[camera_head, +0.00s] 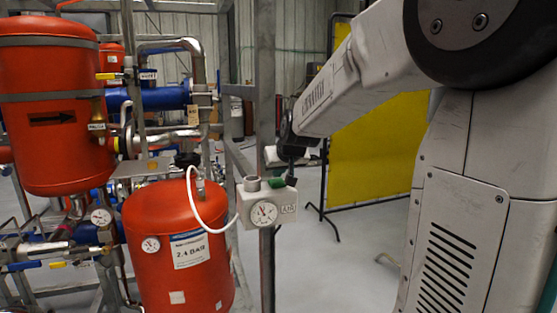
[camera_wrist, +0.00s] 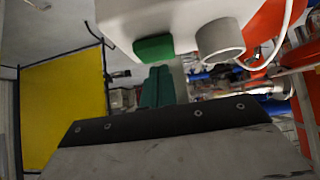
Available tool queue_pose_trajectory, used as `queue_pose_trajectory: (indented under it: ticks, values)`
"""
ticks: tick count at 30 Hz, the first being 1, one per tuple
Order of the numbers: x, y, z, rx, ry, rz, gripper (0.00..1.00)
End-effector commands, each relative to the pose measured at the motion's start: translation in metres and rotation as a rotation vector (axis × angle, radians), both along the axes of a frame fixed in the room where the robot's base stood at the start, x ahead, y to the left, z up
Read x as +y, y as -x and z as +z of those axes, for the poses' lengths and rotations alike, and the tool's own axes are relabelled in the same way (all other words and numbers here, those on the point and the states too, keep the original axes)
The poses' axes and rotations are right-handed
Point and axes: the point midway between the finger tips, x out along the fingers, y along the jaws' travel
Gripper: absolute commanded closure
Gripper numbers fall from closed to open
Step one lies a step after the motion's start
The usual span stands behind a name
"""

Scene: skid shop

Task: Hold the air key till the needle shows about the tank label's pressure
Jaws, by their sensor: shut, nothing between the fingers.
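The red tank (camera_head: 150,265) stands at the lower middle, with a white label (camera_head: 190,249) reading 2.4 BAR. A white box (camera_head: 285,213) marked AIR is right of it, joined to it by a white hose (camera_head: 192,205). Its round gauge (camera_head: 264,213) has a needle too small to read surely. The green air key (camera_head: 277,183) is on the box top beside a grey cylinder (camera_head: 252,183). In the wrist view, the key (camera_wrist: 152,48) is just beyond my gripper (camera_wrist: 157,72), whose green fingers are shut and empty. I cannot tell whether they touch it.
A second red tank (camera_head: 55,130) hangs at the upper left among pipes and valves. A grey steel post (camera_head: 265,110) rises behind the box. A yellow panel (camera_head: 375,155) stands behind my arm.

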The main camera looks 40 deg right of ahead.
Motion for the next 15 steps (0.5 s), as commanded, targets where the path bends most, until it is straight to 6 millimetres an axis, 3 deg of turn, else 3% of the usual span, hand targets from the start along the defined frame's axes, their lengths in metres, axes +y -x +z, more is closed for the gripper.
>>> queue_pose_trajectory:
  ticks: [15]
  values:
    - [0.0004,0.0002,-0.0105,0.0,0.001,0.001,1.0]
